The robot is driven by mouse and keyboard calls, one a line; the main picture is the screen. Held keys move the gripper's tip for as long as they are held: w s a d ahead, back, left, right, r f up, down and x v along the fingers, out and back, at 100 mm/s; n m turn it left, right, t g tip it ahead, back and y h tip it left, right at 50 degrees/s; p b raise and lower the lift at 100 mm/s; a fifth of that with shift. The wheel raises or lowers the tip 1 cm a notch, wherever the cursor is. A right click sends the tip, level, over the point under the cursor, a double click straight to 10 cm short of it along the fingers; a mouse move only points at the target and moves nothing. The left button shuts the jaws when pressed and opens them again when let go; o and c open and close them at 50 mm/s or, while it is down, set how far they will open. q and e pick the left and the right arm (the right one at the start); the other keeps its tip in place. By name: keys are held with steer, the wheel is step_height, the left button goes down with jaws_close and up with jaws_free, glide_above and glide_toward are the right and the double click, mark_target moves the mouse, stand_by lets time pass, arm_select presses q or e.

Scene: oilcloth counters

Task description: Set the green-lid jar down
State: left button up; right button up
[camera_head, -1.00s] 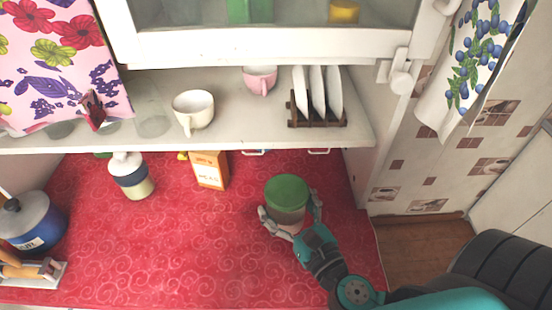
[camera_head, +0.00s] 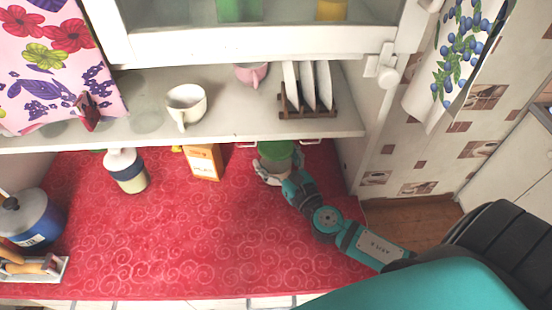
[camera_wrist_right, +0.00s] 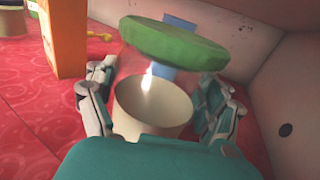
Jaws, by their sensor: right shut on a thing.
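The green-lid jar (camera_head: 277,153) is at the back right of the red counter, close under the shelf edge. My right gripper (camera_head: 276,176) is shut on it from the front. In the right wrist view the jar (camera_wrist_right: 160,105) has clear walls, pale contents and a green lid, and looks slightly tilted; the fingers of my right gripper (camera_wrist_right: 160,112) are on both its sides. I cannot tell whether the jar's base touches the counter. My left gripper is not in view.
An orange carton (camera_head: 204,162) stands left of the jar, with a white-lidded jar (camera_head: 126,170) farther left. The shelf (camera_head: 235,118) above holds cups and a plate rack (camera_head: 306,110). A blue pot (camera_head: 30,220) stands at far left. The red counter's middle (camera_head: 200,235) is clear.

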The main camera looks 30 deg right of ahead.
steer(key=o, duration=1.2)
steer(key=shift+f, duration=0.15)
steer(key=o, duration=0.3)
steer(key=shift+r, duration=0.2)
steer(key=shift+s+f, duration=0.15)
steer(key=shift+s, duration=0.15)
steer(key=s+b, duration=0.4)
steer(key=s, duration=0.6)
steer(key=shift+s+d, duration=0.15)
steer(key=shift+s, duration=0.05)
steer(key=shift+s+b, duration=0.3)
steer(key=shift+s, duration=0.25)
